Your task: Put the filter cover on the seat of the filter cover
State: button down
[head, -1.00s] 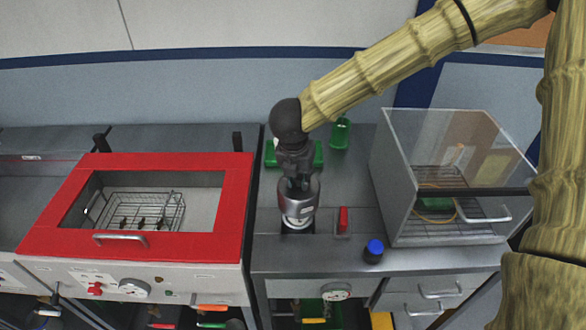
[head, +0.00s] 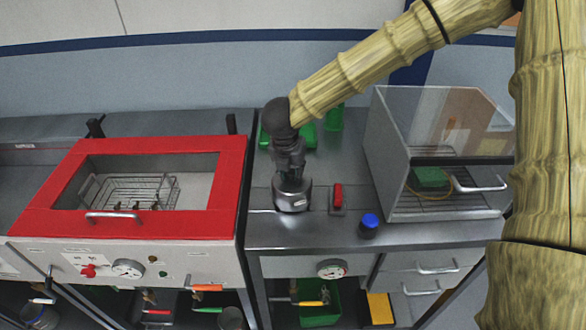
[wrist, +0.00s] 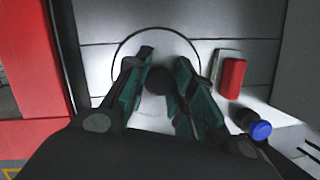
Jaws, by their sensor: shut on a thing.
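The filter cover (head: 293,198) is a round, shiny metal lid, under my gripper (head: 291,177) in the head view. In the wrist view it is a wide pale disc (wrist: 158,44) with a dark round knob (wrist: 160,80) in its middle. My gripper (wrist: 160,88) points down, with its green-padded fingers shut on the knob from both sides. The cover is level and at or very close to the counter top. Its seat, the opening in the counter, is hidden beneath it. I cannot tell whether the rim touches all round.
A red switch (head: 338,196) sits just right of the cover, and a blue-capped jar (head: 369,225) stands near the counter's front edge. A red-framed basin (head: 228,187) is at left. A clear-sided case (head: 392,165) is at right. Green containers (head: 333,118) stand behind.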

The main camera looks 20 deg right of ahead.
jog(key=shift+w+f, duration=0.25)
jog(key=shift+f, duration=0.1)
jog(key=shift+s+d+r, duration=0.1)
jog(key=shift+s+r, duration=0.2)
jog(key=shift+s, duration=0.1)
jog(key=shift+w+f, duration=0.2)
jog(key=shift+f, duration=0.2)
jog(key=c, duration=1.1)
grip_release()
jog(key=shift+c, duration=0.2)
jog(key=shift+r, duration=0.1)
